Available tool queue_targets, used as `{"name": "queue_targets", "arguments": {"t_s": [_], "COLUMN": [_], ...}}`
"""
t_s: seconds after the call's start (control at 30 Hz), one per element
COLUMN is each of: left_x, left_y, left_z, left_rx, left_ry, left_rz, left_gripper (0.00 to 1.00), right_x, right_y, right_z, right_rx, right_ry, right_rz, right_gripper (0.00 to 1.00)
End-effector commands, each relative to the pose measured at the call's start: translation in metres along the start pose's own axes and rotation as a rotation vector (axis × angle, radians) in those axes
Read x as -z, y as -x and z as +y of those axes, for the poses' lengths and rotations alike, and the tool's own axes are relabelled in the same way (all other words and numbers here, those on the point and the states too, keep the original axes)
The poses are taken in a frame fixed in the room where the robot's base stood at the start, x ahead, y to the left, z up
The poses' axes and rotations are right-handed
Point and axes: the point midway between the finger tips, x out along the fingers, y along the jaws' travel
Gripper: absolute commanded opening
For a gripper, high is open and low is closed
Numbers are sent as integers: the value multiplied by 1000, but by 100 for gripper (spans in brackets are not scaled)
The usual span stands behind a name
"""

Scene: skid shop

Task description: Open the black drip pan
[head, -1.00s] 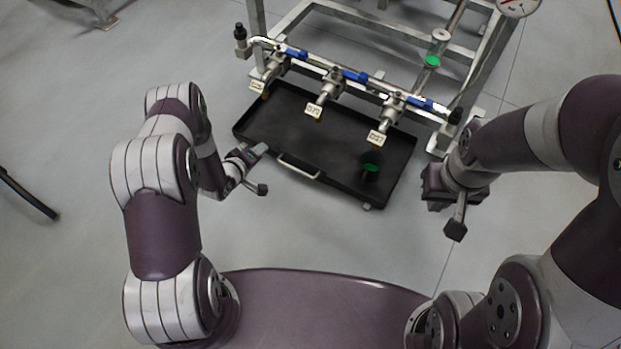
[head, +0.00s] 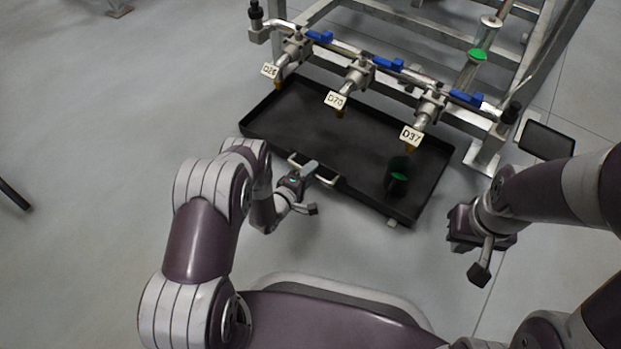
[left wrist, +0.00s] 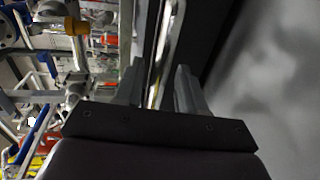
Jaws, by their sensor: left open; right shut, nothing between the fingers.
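The black drip pan (head: 270,122) lies on the floor under the valve rack, a shallow rectangular tray with a pale bar handle (head: 326,180) on its front side. My left gripper (head: 311,188) is open at this handle, apparently around it but not closed on it. In the left wrist view the handle bar (left wrist: 166,50) runs between the two open fingers (left wrist: 160,90). The left finger hides part of the handle in the head view. My right gripper (head: 479,272) is shut and empty, off the pan's right front corner.
A dark cup with a green inside (head: 398,180) stands in the pan's right part. Above the pan hang several valves with blue levers (head: 387,63) and tags, such as D37 (head: 410,136), on a metal frame (head: 553,65).

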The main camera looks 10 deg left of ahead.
Motion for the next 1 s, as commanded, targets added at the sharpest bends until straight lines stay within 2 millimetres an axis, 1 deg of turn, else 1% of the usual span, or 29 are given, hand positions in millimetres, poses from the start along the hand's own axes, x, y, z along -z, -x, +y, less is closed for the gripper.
{"name": "queue_targets", "arguments": {"t_s": [0.03, 0.1, 0.3, 0.33, 0.37, 0.4, 0.43, 0.47, 0.67, 0.77, 0.87, 0.97, 1.0], "left_x": [-1, -1, 0, 0, 0, 0, 0, 0, 0, 0, 0, 0, 0], "left_y": [-4, -6, -6, -6, -6, -6, -6, -6, -5, 0, 11, 29, 37], "left_z": [-2, 0, 1, 1, 1, 1, 1, 1, 1, 0, 0, -3, -5], "left_rx": [-1, 0, 0, 0, 0, 0, 0, 0, 1, 3, 3, 5, 7], "left_ry": [-1, -1, 0, 0, 0, 0, 0, 0, 0, 1, 2, 3, 4], "left_rz": [-1, -1, 0, 0, 0, 0, 0, 0, 0, 1, 2, 3, 3], "left_gripper": [40, 40, 40, 37, 27, 14, 4, 0, 0, 0, 0, 0, 0], "right_x": [0, 0, 0, 0, 0, 0, 0, 0, 0, 0, 1, 2, 2], "right_y": [-4, -4, -3, -3, -3, -3, -3, -3, -2, 0, 6, 15, 19], "right_z": [0, 0, 0, 0, 0, 0, 0, 0, 0, 0, 0, 0, 0], "right_rx": [0, 0, 0, 0, 0, 0, 0, 0, 0, 0, 0, 0, 0], "right_ry": [0, 0, 0, 0, 0, 0, 0, 0, 0, 0, 0, 0, 0], "right_rz": [0, 0, 0, 0, 0, 0, 0, 0, 0, 0, 0, 0, 0], "right_gripper": [0, 0, 0, 0, 0, 0, 0, 0, 0, 0, 0, 0, 0]}}
